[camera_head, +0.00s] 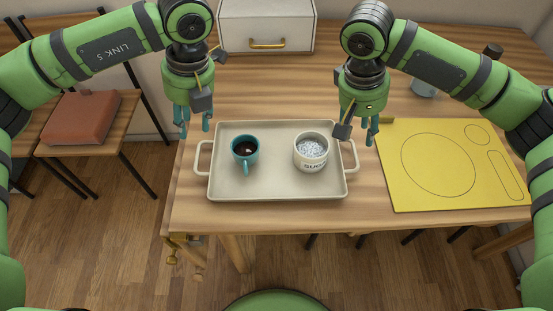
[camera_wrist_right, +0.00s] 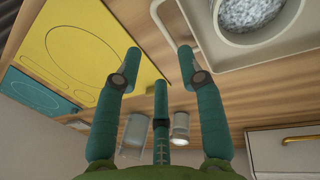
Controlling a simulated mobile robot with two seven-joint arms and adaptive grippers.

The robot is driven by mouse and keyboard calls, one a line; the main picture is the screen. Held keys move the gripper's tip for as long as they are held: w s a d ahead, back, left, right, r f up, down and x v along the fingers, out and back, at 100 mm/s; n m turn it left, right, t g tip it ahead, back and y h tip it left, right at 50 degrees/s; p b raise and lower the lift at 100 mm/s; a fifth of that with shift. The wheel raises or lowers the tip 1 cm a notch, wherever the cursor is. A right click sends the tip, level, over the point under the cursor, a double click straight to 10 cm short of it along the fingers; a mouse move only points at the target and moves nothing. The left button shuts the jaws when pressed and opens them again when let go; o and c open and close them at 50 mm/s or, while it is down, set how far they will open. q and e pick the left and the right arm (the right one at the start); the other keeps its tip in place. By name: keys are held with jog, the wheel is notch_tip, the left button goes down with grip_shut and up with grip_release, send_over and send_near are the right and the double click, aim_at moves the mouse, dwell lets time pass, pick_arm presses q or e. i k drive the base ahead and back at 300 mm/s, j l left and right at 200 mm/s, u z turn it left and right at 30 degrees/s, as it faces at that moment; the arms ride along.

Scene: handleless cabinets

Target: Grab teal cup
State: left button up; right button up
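The teal cup (camera_head: 246,153) stands upright on the left part of a cream tray (camera_head: 275,193), with dark liquid inside and its handle toward the front. My left gripper (camera_head: 194,130) is above the tray's back left corner, left of the cup and apart from it, with its fingers spread and nothing between them. My right gripper (camera_head: 368,135) is above the table just past the tray's right side. In the right wrist view its three teal fingers (camera_wrist_right: 159,75) are spread and empty. The cup does not show in the right wrist view.
A white sugar pot (camera_head: 311,158) stands on the tray's right part; it also shows in the right wrist view (camera_wrist_right: 245,14). A yellow board (camera_head: 408,194) lies right of the tray. A white drawer box (camera_head: 266,22) stands behind. A red-brown case (camera_head: 80,117) lies on a chair at left.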

aim_at(245, 147)
jog(key=k, duration=1.5)
